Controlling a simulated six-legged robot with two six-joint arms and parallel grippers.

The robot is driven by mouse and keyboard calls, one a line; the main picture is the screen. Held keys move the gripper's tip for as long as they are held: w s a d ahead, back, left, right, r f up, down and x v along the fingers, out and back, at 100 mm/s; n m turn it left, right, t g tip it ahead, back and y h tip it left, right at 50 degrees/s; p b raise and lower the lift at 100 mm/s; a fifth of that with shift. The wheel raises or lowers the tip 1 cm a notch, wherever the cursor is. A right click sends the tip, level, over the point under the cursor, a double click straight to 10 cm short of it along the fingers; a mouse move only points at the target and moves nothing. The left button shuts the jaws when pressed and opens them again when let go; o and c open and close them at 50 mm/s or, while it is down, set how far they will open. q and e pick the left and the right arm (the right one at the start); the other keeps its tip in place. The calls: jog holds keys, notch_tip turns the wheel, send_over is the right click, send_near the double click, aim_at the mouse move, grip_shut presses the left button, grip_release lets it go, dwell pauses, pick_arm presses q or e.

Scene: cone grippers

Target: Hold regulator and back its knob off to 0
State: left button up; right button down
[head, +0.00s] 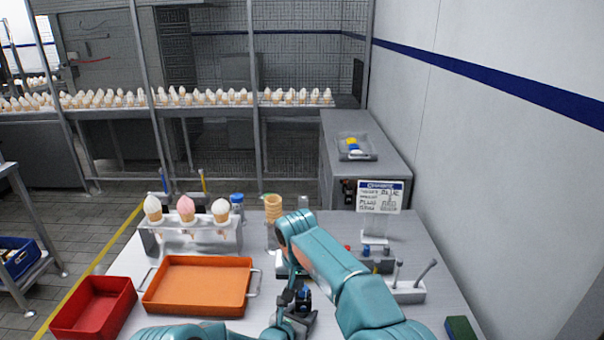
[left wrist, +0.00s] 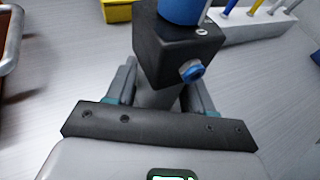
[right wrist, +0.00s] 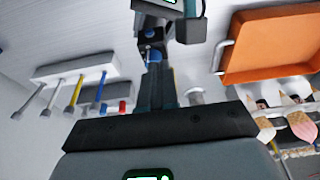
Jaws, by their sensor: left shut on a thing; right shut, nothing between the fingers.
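The regulator (left wrist: 165,45) is a black block with a blue cylinder (left wrist: 182,10) on top and a small blue fitting (left wrist: 192,72) on its near face. In the head view, the regulator (head: 303,296) is small and dark between my arms. My left gripper (head: 296,320) is below it. In the right wrist view, my right gripper (right wrist: 155,75) is shut and empty, its tips close to a blue part of the regulator (right wrist: 151,36). I cannot tell whether they touch. No dial reading is legible.
An orange tray (head: 197,286) and a red bin (head: 93,307) lie to the left. A rack (head: 195,236) of ice-cream cones stands behind. A tool holder (head: 405,292), a sign (head: 380,196) and a green sponge (head: 461,329) are at right.

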jog(key=shift+r, duration=0.75)
jog(key=n+g+y, duration=0.1)
jog(key=n+y, duration=0.4)
jog(key=n, duration=0.7)
send_near(304, 291)
jog(key=w, duration=0.2)
jog(key=shift+s+a+f, duration=0.1)
jog(key=shift+s+f, duration=0.05)
jog(key=shift+f, duration=1)
jog(key=shift+s+a+f, duration=0.1)
jog(key=shift+s+f, duration=0.1)
jog(key=shift+f, duration=1)
jog(key=shift+s+a+f, duration=0.1)
jog(key=shift+s+f, duration=0.05)
jog(key=shift+f, duration=1)
